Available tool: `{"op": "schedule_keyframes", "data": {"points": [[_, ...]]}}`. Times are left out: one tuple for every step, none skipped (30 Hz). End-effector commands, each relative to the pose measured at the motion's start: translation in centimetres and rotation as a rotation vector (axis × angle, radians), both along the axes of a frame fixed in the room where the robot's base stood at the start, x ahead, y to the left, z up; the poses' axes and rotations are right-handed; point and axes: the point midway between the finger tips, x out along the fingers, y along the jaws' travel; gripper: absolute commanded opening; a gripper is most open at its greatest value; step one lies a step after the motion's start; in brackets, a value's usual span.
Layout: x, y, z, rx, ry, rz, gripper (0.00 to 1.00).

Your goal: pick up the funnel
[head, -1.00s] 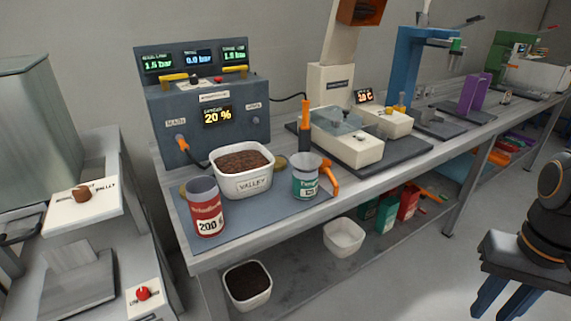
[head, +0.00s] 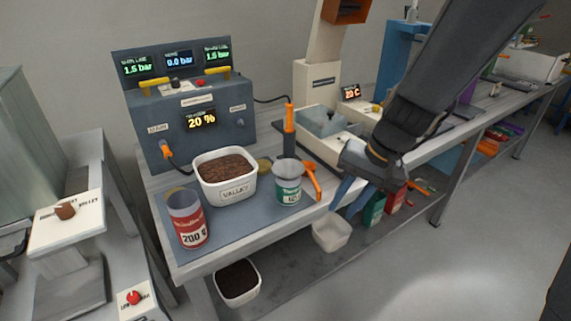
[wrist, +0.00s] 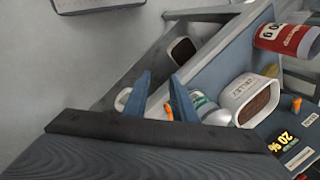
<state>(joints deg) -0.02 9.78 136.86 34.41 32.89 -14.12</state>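I cannot pick out a funnel for certain in either view. My gripper (head: 350,195) is at the front edge of the bench, right of the green-labelled can (head: 288,186) and an orange-handled part (head: 311,180). In the wrist view my gripper's two blue fingers (wrist: 160,80) stand apart with nothing held between them. The green-labelled can (wrist: 199,104) shows just beyond the right-hand finger, with its pale opening facing right. My forearm and wrist hide part of the bench's right side in the head view.
On the blue mat stand a white VALLEY tub (head: 236,192) of brown granules and a red 200 g can (head: 187,222). A control panel (head: 190,113) stands behind. A white tub (head: 332,236) and a dark-filled tub (head: 238,290) sit on the lower shelf. Floor at right is clear.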

Motion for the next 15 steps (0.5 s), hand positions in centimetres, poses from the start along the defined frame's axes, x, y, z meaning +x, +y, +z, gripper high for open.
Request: {"op": "schedule_keyframes", "data": {"points": [[1.4,1.0,1.9,0.047,-0.011,-0.042,0.24],[2.4,1.6,2.6,0.076,-0.022,-0.069,0.24],[3.7,2.3,3.4,0.112,-0.035,-0.104,0.24],[4.6,2.7,4.0,0.137,-0.044,-0.128,0.24],[5.5,3.1,4.6,0.16,-0.054,-0.152,0.24],[6.5,3.5,5.2,0.187,-0.066,-0.182,0.24],[7.3,3.7,5.6,0.205,-0.075,-0.201,0.24],[8.0,3.9,6.0,0.221,-0.083,-0.22,0.24],[8.8,4.1,6.4,0.238,-0.092,-0.24,0.24],[9.3,4.2,6.7,0.25,-0.098,-0.254,0.24],[9.7,4.3,6.9,0.259,-0.103,-0.264,0.24],[10.1,4.4,7.0,0.268,-0.108,-0.276,0.24],[10.3,4.4,7.0,0.272,-0.111,-0.282,0.24],[10.5,4.5,7.0,0.276,-0.112,-0.286,0.24],[10.8,4.7,6.8,0.28,-0.114,-0.29,0.24]]}}
